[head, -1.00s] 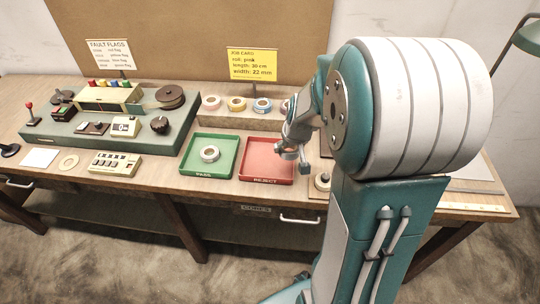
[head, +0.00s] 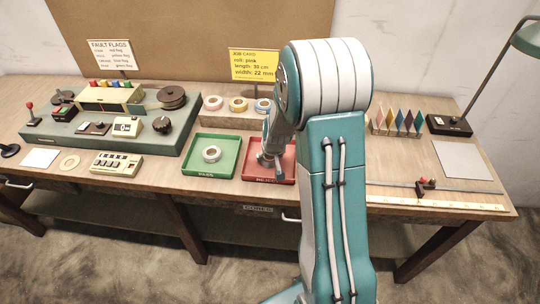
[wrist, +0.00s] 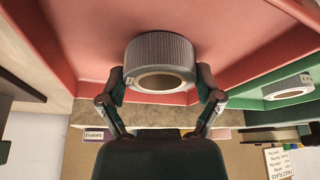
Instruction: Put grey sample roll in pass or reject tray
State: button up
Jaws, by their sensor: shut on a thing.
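The grey sample roll (wrist: 161,58), ridged on its outside with a pale core, is between the two fingers of my gripper (wrist: 162,86) in the wrist view. The gripper is shut on it. In the head view my gripper (head: 268,161) is over the red reject tray (head: 283,176), which fills much of the wrist view (wrist: 255,40). I cannot tell whether the roll touches the tray floor. The green pass tray (head: 226,171) is just left and holds another grey roll (head: 211,154), also visible in the wrist view (wrist: 288,87).
Several tape rolls, including a yellow one (head: 238,104), stand on a rack behind the trays. A green console (head: 60,133) and a keypad box (head: 117,164) are at left. A ruler (head: 440,200), coloured swatches (head: 397,122) and a lamp (head: 500,70) are at right.

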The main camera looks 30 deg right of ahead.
jog(key=o, duration=0.7)
jog(key=shift+o, duration=0.4)
jog(key=shift+d, duration=0.25)
jog(key=shift+a, duration=0.1)
jog(key=shift+r, duration=0.2)
jog(key=s+a+r, duration=0.3)
jog(key=s+r, duration=0.2)
jog(key=r, duration=0.2)
jog(key=s+a+r+n, duration=0.1)
jog(key=s+a+r, duration=0.3)
jog(key=r, duration=0.3)
jog(key=s+a+r, duration=0.3)
jog(key=s+r, duration=0.2)
jog(key=r, duration=0.3)
jog(key=s+a+r, duration=0.1)
jog(key=s+a, duration=0.1)
jog(key=s, duration=0.4)
jog(key=s+a+r+n+t+y, duration=0.1)
jog(key=s+a+r, duration=0.1)
jog(key=s, duration=0.3)
jog(key=shift+s+a, duration=0.3)
jog(key=shift+s, duration=0.05)
